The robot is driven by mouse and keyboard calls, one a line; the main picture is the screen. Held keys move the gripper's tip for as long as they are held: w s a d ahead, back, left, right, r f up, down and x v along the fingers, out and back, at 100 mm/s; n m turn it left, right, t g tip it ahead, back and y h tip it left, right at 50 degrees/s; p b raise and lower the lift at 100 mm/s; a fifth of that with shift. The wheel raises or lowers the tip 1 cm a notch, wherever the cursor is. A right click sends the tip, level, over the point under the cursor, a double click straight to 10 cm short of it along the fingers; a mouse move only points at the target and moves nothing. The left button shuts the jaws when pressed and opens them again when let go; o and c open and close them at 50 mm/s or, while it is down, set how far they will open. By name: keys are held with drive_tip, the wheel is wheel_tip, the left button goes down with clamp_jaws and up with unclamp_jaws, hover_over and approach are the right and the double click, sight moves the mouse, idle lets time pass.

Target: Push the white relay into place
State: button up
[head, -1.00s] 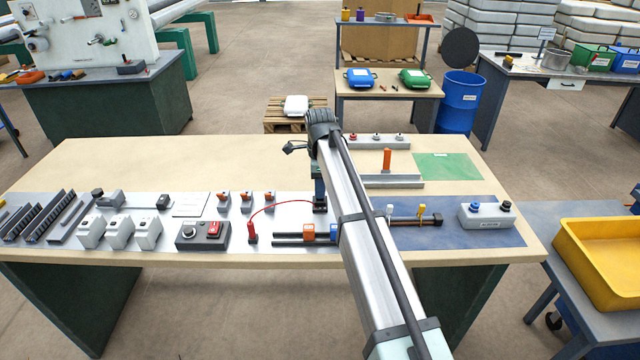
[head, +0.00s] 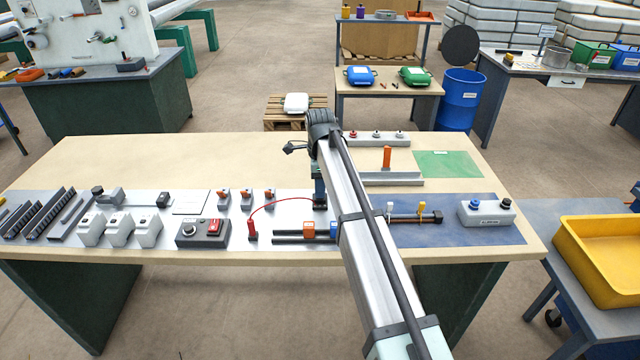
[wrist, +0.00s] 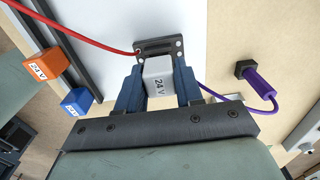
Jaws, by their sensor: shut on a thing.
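In the head view my gripper (head: 319,190) is low over the pale panel at mid-table; my arm hides much of this spot, and the relay cannot be made out.
A red cable (wrist: 85,38) runs to the socket. A purple cable (wrist: 230,112) with a plug lies to its right in the wrist view. Orange (head: 309,229) and blue (head: 334,229) blocks sit on rails in front. A switch box (head: 202,234) stands to the left.

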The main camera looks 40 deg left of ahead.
drive_tip(key=shift+f, duration=0.6)
drive_tip(key=o, duration=1.1)
wheel_tip(320, 180, up, 14)
drive_tip(key=shift+f, duration=0.1)
drive_tip(key=shift+w, duration=0.1)
idle(0.3)
